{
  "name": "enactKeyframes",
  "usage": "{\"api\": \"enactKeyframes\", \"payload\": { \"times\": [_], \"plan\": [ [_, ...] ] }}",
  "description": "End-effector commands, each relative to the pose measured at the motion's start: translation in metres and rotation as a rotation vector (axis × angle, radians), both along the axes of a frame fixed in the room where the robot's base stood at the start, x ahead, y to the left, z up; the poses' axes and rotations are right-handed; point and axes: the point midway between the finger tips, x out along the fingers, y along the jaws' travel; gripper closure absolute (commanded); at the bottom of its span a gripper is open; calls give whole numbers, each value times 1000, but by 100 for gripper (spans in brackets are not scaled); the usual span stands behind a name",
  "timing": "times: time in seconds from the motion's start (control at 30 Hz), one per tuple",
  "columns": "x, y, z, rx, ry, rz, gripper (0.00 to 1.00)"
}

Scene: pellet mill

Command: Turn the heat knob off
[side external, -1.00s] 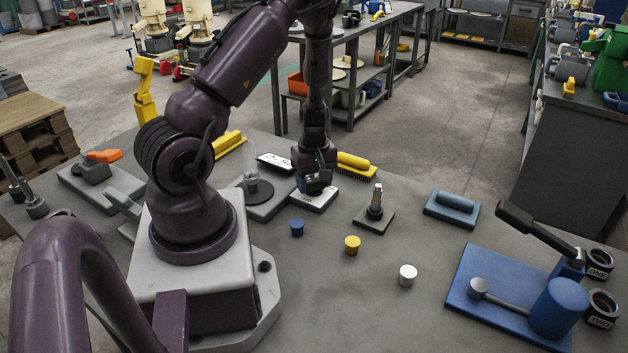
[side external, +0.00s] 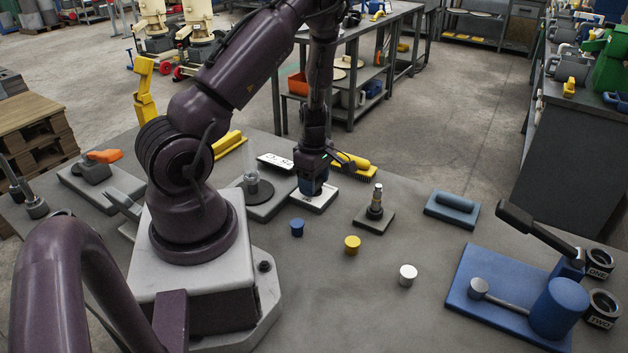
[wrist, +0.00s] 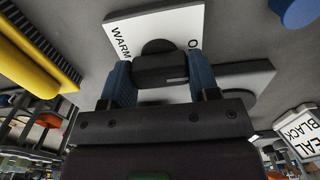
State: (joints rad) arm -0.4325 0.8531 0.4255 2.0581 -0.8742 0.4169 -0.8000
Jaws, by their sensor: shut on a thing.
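The heat knob (wrist: 160,68) is a dark round base with a dark bar, on a white plate (wrist: 125,22). "WARM" shows on the plate's left and the start of another word, "O", on its right; the rest is hidden. My gripper (wrist: 162,80) has its two blue fingers on either side of the knob's bar, shut on it. In the side external view my gripper (side external: 313,188) points down over the white plate (side external: 322,206), and the knob is hidden there behind the fingers. A small light mark shows on the near face of the bar.
A yellow brush (side external: 352,165) lies close behind right of my gripper. A grey stand with a clear tube (side external: 251,172) and a white sign (side external: 277,163) are to the left. Blue (side external: 297,228), yellow (side external: 352,245) and white (side external: 408,275) cylinders stand in front.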

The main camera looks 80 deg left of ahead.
Motion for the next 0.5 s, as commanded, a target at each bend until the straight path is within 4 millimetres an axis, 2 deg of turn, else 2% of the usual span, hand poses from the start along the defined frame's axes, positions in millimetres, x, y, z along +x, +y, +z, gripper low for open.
{"api": "enactKeyframes", "payload": {
  "times": [0.4,0.43,0.5],
  "plan": [
    [1,-2,0,-5,-1,3,68],
    [1,-2,0,-5,-1,3,40],
    [1,-2,0,-5,-1,3,24]
  ]
}}
